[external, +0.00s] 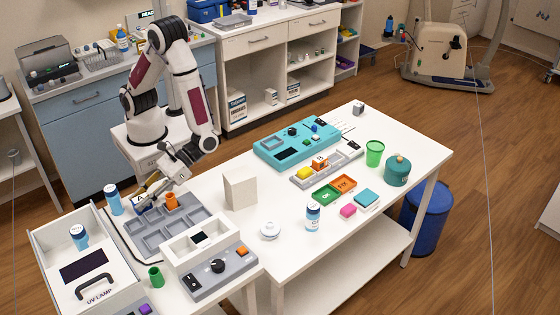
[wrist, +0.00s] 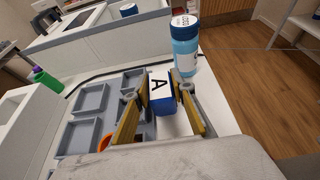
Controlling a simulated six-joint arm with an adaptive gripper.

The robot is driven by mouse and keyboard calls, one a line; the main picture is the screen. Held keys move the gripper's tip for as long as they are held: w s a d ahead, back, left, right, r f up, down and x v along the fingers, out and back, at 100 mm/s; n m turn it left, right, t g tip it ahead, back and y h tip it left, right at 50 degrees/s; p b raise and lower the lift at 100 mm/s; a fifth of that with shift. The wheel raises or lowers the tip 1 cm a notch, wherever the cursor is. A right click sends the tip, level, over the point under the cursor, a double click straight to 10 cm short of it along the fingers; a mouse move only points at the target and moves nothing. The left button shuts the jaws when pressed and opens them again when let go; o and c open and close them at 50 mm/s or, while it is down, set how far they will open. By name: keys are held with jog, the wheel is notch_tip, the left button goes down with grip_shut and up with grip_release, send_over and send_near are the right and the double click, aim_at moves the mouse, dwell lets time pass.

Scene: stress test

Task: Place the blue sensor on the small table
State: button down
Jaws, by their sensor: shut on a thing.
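A blue block with a white top marked "A" (wrist: 161,92), seemingly the blue sensor, is between the fingers of my gripper (wrist: 157,98) in the wrist view. The yellow fingers are shut on its sides. In the external view my gripper (external: 148,196) is low over the left end of the grey compartment tray (external: 180,232); the block is mostly hidden there. Whether it touches the tray I cannot tell. The tray is on a smaller white table (external: 252,281) at the front left, joining the larger white table (external: 285,230).
A blue bottle (external: 113,200) stands close to my gripper. An orange piece (external: 171,201) sits in the tray. A beige block (external: 240,190) stands on the larger table.

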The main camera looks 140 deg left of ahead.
jog(key=shift+f, duration=0.1)
jog(key=c, duration=1.7)
grip_release()
jog(key=shift+v, duration=6.05)
